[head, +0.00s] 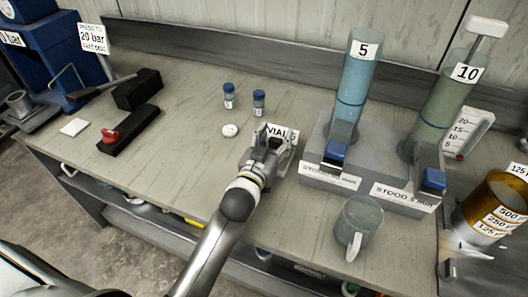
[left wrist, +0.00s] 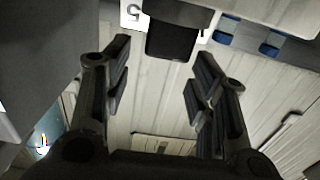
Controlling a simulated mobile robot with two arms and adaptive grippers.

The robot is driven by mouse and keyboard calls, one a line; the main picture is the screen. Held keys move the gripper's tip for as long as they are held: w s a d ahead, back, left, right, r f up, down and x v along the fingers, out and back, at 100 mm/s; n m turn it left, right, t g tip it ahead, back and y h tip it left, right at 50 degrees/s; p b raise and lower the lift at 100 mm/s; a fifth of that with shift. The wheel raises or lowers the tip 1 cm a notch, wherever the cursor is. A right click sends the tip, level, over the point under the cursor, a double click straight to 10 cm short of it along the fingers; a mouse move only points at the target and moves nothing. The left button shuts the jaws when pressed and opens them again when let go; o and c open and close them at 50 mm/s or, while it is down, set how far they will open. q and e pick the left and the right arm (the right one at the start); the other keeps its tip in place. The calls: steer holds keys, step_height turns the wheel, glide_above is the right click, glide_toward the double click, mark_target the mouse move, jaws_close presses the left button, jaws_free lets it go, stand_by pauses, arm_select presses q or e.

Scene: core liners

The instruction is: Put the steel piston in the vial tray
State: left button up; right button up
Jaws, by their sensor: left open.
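My left gripper (head: 272,148) is over the middle of the bench, fingers open, in front of a "VIAL" label (head: 284,131). The vial tray is not clearly visible there; my gripper covers the area by the label. In the left wrist view the two fingers (left wrist: 160,85) are spread apart, with a dark block (left wrist: 172,42) beyond them; I cannot tell what it is. A grey metal cylinder (head: 19,103) stands by the blue press at far left; I cannot tell whether it is the steel piston. My right gripper is not in view.
Two blue-capped vials (head: 258,102) and a white disc (head: 230,130) are left of my gripper. Tall cylinders (head: 354,85) stand on a grey stand at right, with a mug (head: 358,224) in front. A black block with a red part (head: 128,130) lies left.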

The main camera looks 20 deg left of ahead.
arm_select(q)
steer(key=s+b, duration=0.1)
steer(key=s, duration=0.9)
steer(key=shift+s+a+r+b, duration=0.15)
steer(key=shift+s+a+b, duration=0.05)
steer(key=shift+b, duration=0.2)
steer(key=shift+s+r, duration=0.2)
steer(key=shift+s, duration=0.6)
